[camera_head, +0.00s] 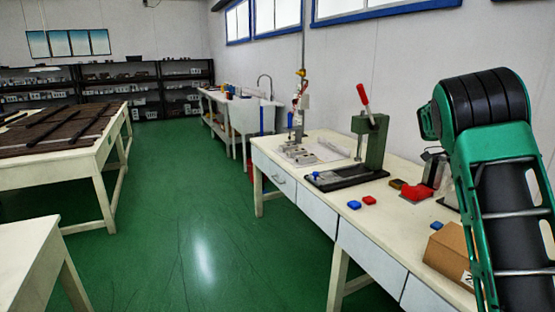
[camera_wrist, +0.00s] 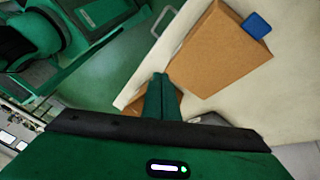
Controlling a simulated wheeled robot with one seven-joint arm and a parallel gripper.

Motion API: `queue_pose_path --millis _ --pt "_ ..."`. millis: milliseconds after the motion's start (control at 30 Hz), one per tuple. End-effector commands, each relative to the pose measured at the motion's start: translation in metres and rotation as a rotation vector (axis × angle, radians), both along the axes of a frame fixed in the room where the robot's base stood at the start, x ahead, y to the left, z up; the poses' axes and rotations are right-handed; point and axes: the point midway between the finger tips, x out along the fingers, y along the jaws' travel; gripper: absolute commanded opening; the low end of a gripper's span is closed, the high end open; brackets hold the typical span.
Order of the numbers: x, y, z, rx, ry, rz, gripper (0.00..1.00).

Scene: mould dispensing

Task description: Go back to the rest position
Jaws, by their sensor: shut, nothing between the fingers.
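My gripper (camera_wrist: 159,78) shows in the wrist view with its two green fingers together and nothing between them. It is above the front edge of the white workbench (camera_head: 315,218), close to a brown cardboard box (camera_wrist: 212,55). I cannot tell whether the fingers touch anything below. A second brown surface (camera_wrist: 174,102) shows partly behind the fingers. In the head view my green and black arm stands at the right, over the bench, and my gripper is out of the picture. The box (camera_head: 450,252) is partly hidden behind the arm there.
A blue piece (camera_wrist: 257,24) lies beside the box. Farther along the bench are another blue piece (camera_head: 354,205), a red piece (camera_head: 369,200) and a green press (camera_head: 372,142). A table (camera_head: 70,179) stands at left. The green floor (camera_head: 200,240) between is clear.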

Motion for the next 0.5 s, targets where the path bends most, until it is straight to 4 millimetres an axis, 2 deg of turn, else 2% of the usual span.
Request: queue_pose_path --millis 33,233,500 --pt "-0.017 -0.004 0.007 0.041 -0.006 0.042 0.0" --pt "-0.077 -0.008 0.017 0.197 -0.025 0.272 0.0" --pt "-0.157 0.007 0.019 0.362 -0.079 0.61 0.0"
